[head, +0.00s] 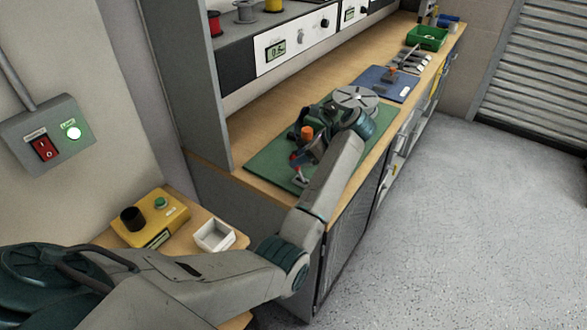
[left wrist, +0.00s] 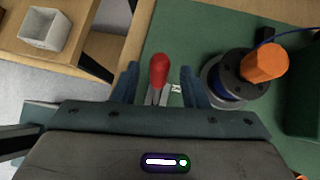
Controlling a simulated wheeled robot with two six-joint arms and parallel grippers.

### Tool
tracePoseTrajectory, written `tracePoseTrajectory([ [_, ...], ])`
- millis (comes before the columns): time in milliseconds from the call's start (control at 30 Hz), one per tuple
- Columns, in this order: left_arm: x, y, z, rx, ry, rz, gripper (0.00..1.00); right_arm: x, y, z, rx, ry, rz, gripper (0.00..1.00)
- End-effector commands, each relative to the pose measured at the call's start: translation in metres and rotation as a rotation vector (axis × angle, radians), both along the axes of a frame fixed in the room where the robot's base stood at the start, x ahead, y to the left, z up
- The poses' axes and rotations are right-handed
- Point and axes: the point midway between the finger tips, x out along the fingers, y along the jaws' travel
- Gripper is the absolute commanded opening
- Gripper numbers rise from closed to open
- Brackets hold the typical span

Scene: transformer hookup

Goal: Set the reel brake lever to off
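The brake lever, with a red grip (left wrist: 159,70) on a metal shaft, stands at the front of the green mat. In the left wrist view its grip lies between the two fingers of my left gripper (left wrist: 160,84). The fingers are apart, with a visible gap on each side of the grip. In the head view my left gripper (head: 303,162) reaches down over the near end of the mat, and my arm partly hides the mechanism there. The lever's off mark cannot be read. My right gripper is not in view.
An orange knob (left wrist: 264,62) on a dark round body stands right beside the lever. A grey reel (head: 356,97) is behind it on the green mat (head: 262,165). A white tray (head: 214,236) and yellow control box (head: 150,217) sit on the lower side table.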

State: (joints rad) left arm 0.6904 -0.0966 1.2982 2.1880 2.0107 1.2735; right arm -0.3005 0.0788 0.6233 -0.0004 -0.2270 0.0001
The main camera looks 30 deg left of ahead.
Motion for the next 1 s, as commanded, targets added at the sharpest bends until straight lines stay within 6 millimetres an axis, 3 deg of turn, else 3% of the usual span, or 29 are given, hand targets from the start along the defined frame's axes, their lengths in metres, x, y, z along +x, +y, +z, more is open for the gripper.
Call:
tracePoseTrajectory([
  [33,-0.001,0.006,-0.011,0.002,-0.001,0.001,0.4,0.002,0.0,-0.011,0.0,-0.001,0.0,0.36],
  [200,-0.004,0.019,-0.021,0.002,-0.001,0.001,0.4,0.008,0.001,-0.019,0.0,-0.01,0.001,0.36],
  [633,-0.005,0.024,-0.023,0.001,-0.001,-0.001,0.4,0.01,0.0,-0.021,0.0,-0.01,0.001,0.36],
  [833,-0.005,0.024,-0.023,0.001,-0.001,-0.001,0.03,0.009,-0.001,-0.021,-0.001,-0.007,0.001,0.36],
  [1000,-0.005,0.024,-0.023,0.001,-0.001,-0.001,0.0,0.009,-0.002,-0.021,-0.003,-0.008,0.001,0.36],
])
